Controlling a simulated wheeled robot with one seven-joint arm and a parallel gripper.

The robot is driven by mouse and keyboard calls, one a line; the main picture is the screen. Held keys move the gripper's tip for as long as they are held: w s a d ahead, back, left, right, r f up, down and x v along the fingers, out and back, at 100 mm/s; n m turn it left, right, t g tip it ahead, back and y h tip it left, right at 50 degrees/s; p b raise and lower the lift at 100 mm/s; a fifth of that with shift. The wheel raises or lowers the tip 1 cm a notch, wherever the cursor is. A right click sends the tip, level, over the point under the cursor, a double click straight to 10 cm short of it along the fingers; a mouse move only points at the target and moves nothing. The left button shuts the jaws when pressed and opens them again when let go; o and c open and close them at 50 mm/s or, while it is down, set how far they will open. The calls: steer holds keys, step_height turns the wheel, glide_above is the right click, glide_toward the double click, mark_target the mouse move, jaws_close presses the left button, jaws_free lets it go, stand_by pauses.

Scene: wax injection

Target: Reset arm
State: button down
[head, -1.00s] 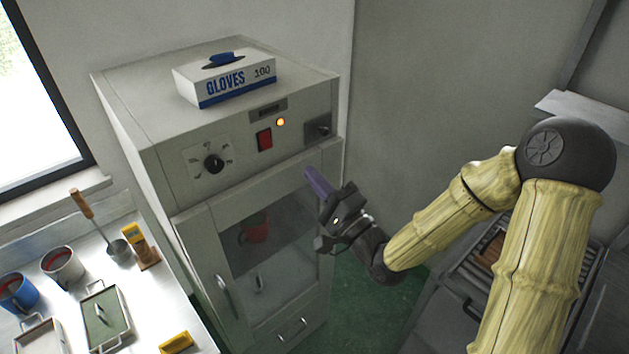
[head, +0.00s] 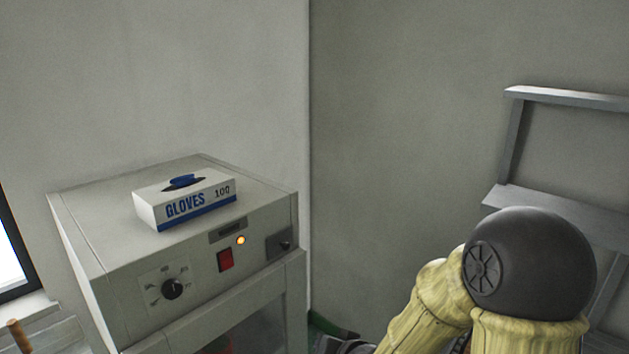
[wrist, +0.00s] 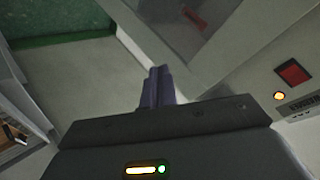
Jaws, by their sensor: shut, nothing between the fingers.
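In the wrist view my gripper (wrist: 158,88) shows its purple fingers shut together, with nothing between them. The fingers are in front of the cabinet (wrist: 165,25), whose glass door, red switch and lit amber lamp show at the right. In the head view my bent arm with its dark elbow fills the lower right. My gripper itself is out of that picture, below its bottom edge.
The grey cabinet (head: 120,210) stands at left with a box of gloves (head: 187,203) on top. Its front has a dial (head: 172,289) and a red switch (head: 225,260). A metal rack (head: 520,140) is at right. Green floor (wrist: 60,20) shows in the wrist view.

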steer(key=s+d+n+g+h, duration=0.1)
steer(key=s+d+g+h, duration=0.4)
steer(key=s+d, duration=0.8)
steer(key=shift+s+d+n+g+h, duration=0.2)
steer(key=shift+n+g+h, duration=0.15)
steer(key=shift+g, duration=0.55)
steer(key=shift+r, duration=0.1)
